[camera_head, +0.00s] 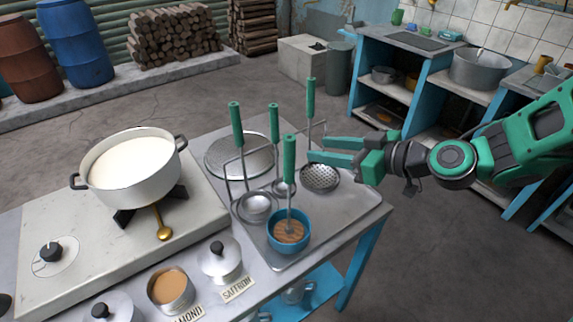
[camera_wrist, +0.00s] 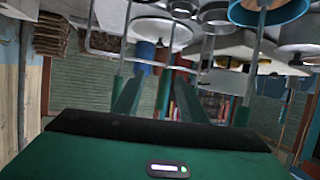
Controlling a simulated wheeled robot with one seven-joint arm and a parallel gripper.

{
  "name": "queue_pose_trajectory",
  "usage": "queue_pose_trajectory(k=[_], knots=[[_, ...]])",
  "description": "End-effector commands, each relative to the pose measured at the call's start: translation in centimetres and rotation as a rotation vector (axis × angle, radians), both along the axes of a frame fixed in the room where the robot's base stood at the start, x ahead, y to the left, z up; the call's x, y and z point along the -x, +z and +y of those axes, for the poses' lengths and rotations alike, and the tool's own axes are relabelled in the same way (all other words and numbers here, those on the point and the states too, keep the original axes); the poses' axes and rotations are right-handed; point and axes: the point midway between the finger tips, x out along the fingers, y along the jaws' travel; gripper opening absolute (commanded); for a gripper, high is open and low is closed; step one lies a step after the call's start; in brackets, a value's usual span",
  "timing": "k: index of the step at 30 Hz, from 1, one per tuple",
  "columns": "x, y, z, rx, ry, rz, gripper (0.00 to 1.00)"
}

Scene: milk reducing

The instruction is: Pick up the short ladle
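Several green-handled utensils stand upright on a wire rack on the metal tray. A ladle with a wide bowl (camera_head: 257,206) is at the left. A ladle with a smaller bowl (camera_head: 284,188) is behind the nearest handle. A perforated skimmer (camera_head: 320,178) is at the right. The nearest green handle (camera_head: 289,158) rises above a blue bowl (camera_head: 290,245). I cannot tell for certain which ladle is the short one. My gripper (camera_head: 317,149) is open and empty, to the right of the handles, its fingers pointing left. In the wrist view, green handles appear between and beside the fingers (camera_wrist: 155,100).
A pot of milk (camera_head: 131,172) sits on the stove at left. Lidded pots (camera_head: 220,260) and a tan-filled cup (camera_head: 170,290) stand along the front. Blue shelving (camera_head: 425,85) stands behind my arm.

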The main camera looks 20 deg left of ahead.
Motion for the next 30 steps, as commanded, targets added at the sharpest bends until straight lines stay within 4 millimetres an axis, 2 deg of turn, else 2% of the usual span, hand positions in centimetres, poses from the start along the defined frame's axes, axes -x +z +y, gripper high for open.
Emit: queue_pose_trajectory(k=[1,3,6,15,24,30], knots=[[0.3,0.7,2.2,-0.068,0.015,-0.027,0.38],[0.3,2.1,4.4,-0.157,0.01,-0.07,0.38],[0.0,3.5,6.2,-0.25,-0.021,-0.107,0.38],[-1.2,4.8,8.2,-0.341,-0.083,-0.135,0.38],[-3.1,4.8,11.5,-0.34,-0.084,-0.136,0.38],[-3.7,4.7,12.4,-0.34,-0.085,-0.135,0.38]])
